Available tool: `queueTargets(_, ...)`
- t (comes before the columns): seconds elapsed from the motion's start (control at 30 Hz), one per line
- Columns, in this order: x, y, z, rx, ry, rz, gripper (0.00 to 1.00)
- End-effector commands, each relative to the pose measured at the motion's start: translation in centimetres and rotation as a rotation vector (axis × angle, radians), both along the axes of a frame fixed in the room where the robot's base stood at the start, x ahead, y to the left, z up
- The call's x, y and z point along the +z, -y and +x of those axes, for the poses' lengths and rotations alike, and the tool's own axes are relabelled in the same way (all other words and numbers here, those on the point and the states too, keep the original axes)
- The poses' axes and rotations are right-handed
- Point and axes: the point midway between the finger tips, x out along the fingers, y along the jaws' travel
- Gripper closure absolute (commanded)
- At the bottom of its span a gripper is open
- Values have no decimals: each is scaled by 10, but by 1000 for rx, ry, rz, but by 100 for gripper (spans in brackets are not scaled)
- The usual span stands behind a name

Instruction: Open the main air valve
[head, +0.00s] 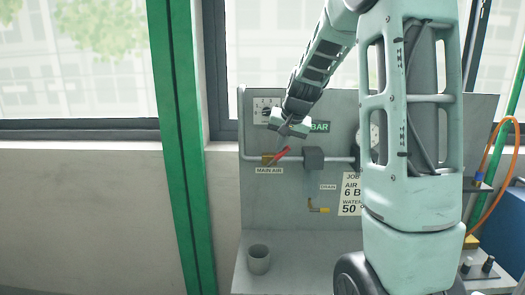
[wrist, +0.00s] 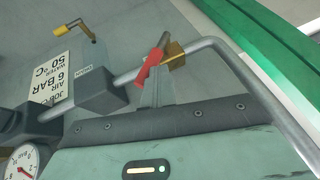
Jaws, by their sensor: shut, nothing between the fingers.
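The main air valve has a brass body (head: 266,159) on a grey pipe, above the MAIN AIR label. Its red lever (head: 281,154) slants up to the right, at an angle to the pipe. In the wrist view the red lever (wrist: 151,67) and brass body (wrist: 175,50) show just beyond my fingers. My gripper (head: 284,130) is shut and empty, just above the lever in the head view. In the wrist view the fingertips (wrist: 156,80) overlap the lever's near side. I cannot tell whether they touch it.
A grey block (head: 313,158) sits on the pipe right of the valve. A yellow-handled drain valve (head: 318,209) is below. A pressure gauge (wrist: 22,166) shows in the wrist view. A grey cup (head: 258,260) stands on the ledge. A green post (head: 178,150) rises at left.

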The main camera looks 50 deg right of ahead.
Motion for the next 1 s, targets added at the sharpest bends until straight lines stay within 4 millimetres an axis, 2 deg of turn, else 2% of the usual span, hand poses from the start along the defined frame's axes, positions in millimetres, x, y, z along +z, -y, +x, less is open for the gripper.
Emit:
queueTargets(0.03, -11, 5, -4, -8, 30, 22, 100)
queueTargets(0.23, -20, 10, -11, -3, 139, 114, 100)
queueTargets(0.7, -37, 23, -26, 1, 388, 328, 100)
queueTargets(1.0, -44, 26, -31, 3, 488, 414, 100)
